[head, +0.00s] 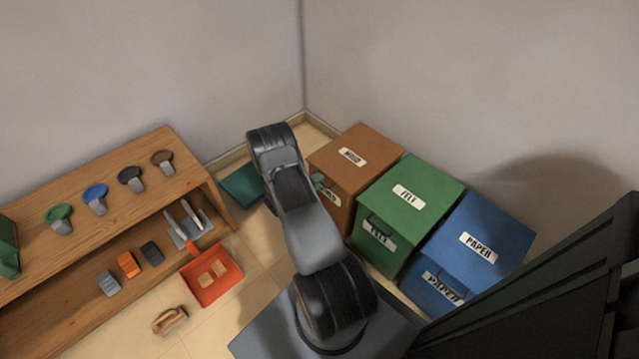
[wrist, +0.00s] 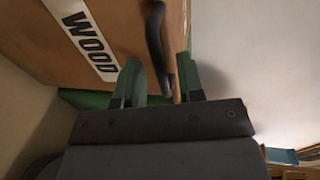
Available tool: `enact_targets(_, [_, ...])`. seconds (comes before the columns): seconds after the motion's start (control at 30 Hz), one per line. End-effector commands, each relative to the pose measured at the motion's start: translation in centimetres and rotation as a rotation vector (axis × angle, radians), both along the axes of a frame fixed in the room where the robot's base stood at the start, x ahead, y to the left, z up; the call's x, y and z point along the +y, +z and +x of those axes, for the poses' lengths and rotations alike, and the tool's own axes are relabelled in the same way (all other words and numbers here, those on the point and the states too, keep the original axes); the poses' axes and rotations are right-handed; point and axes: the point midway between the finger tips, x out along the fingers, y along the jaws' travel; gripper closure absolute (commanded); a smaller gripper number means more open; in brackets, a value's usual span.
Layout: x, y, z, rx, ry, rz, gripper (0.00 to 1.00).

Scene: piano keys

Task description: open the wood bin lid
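The brown wood bin (head: 382,147) stands at the left end of the bin row, its flat lid level and shut. In the wrist view its brown front (wrist: 35,30) fills the upper left, with a white WOOD label (wrist: 88,38). A dark curved handle (wrist: 156,45) stands out from the bin beside the label. My gripper (wrist: 161,80) is open, its two green fingers apart on either side of the handle's lower end. Gaps show between the fingers and the handle. In the head view my arm hides most of the gripper and part of the bin's front.
The green bin (head: 440,182) and blue paper bin (head: 505,225) stand close to the right. A wooden shelf (head: 110,195) with brushes and paddles is at left.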

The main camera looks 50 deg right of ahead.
Motion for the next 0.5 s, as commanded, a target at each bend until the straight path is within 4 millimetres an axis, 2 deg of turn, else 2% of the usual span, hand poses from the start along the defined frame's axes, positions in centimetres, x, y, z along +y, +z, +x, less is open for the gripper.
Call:
enact_targets(0.2, [-1.24,-0.26,-0.09,0.0,0.0,-0.001,0.65])
enact_targets(0.5, [-1.39,-0.24,-0.11,0.0,0.0,-0.001,0.65])
